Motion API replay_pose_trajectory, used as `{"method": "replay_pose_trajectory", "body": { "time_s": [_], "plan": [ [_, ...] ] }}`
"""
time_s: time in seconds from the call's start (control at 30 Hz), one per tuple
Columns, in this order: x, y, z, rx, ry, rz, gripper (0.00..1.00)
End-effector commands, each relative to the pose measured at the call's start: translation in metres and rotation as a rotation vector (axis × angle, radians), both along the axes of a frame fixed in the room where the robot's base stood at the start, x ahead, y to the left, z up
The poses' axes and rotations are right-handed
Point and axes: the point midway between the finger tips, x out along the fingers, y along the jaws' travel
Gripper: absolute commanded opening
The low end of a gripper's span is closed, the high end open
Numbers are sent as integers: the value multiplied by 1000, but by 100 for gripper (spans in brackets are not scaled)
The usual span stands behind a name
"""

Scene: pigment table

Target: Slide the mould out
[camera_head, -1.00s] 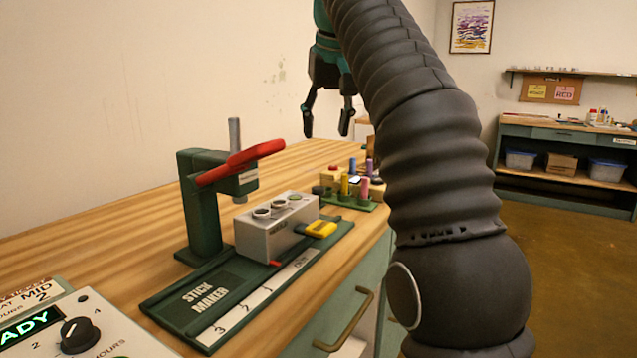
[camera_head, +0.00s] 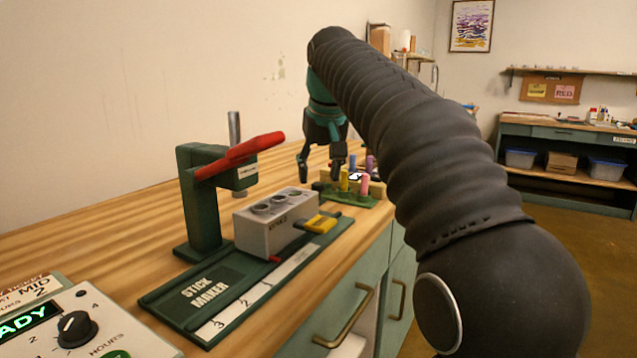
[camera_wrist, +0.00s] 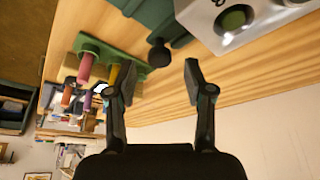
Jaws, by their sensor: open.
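The mould is a grey block (camera_head: 272,226) with several round holes along its top and a yellow handle (camera_head: 321,223) on its right side. It sits on the green stick maker base (camera_head: 175,306), beside the numbered white strip, to the right of the press. The press (camera_head: 204,205) has a red lever (camera_head: 240,155). My gripper (camera_head: 321,176) is open and empty, pointing down above the table beyond the mould. In the wrist view my gripper's fingers (camera_wrist: 158,82) are apart, with the mould's end (camera_wrist: 250,22) at the upper right. The yellow handle is not clear there.
A green rack (camera_head: 350,198) with coloured sticks stands behind the mould, close to my gripper; it also shows in the wrist view (camera_wrist: 118,58). A control box (camera_head: 92,325) with a dial is at the front left. Bare wood lies left of the press.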

Motion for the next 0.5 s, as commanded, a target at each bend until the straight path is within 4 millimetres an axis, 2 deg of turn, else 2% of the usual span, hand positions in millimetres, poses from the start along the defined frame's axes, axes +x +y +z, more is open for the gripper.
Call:
{"method": "replay_pose_trajectory", "body": {
  "time_s": [0.03,0.2,0.5],
  "plan": [
    [2,0,-8,0,1,0,52],
    [7,1,-20,0,1,0,52],
    [9,2,-22,0,-1,0,52]
  ]
}}
